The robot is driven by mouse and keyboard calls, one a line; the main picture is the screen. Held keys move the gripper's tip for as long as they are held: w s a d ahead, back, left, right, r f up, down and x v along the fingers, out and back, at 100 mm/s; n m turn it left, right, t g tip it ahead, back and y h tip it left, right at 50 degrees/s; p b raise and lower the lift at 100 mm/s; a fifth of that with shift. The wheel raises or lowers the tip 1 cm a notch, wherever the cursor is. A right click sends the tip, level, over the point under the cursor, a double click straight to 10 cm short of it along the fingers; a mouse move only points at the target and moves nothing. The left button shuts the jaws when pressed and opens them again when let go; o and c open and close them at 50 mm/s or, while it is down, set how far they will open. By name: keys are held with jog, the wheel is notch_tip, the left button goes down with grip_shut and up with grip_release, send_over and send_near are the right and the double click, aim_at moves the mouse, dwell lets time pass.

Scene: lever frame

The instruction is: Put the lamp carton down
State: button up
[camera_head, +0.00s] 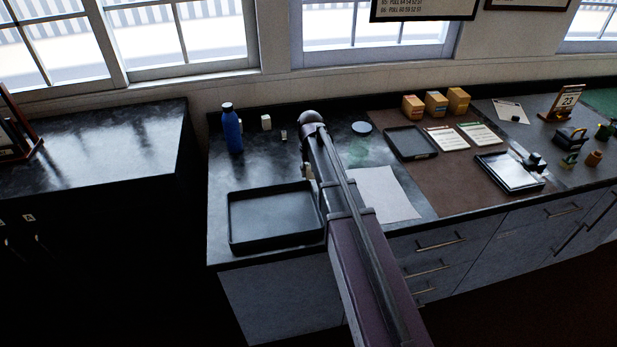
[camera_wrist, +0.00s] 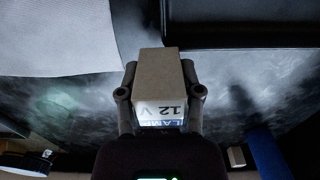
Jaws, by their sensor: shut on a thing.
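The lamp carton (camera_wrist: 159,78) is a small box with a plain grey-brown side and a white and blue printed end reading "12 V" and "LAMP". It fills the gap between the two fingers of my gripper (camera_wrist: 160,95), which is shut on it. In the head view, my arm hides the gripper and most of the carton; a small pale part of what looks like the carton (camera_head: 307,171) shows at the arm's left edge. The carton is over the dark counter (camera_head: 263,168), between the tray and the white sheet. I cannot tell whether it touches the counter.
A black tray (camera_head: 232,222) lies left of my arm, and a white sheet (camera_head: 384,192) lies right. Bare counter lies between tray and bottle.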

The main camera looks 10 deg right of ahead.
aim_at(309, 176)
jog(key=shift+w+a+f, duration=0.1)
jog(key=shift+w, duration=0.55)
notch_tip(309, 176, down, 4)
jog(key=b, duration=0.3)
jog(key=shift+r+b, duration=0.25)
jog(key=shift+b, duration=0.1)
jog(key=shift+f, duration=0.15)
jog(key=o, duration=0.8)
jog(key=shift+o, duration=0.2)
jog(key=shift+r, duration=0.2)
notch_tip(309, 176, up, 12)
jog(key=p, duration=1.2)
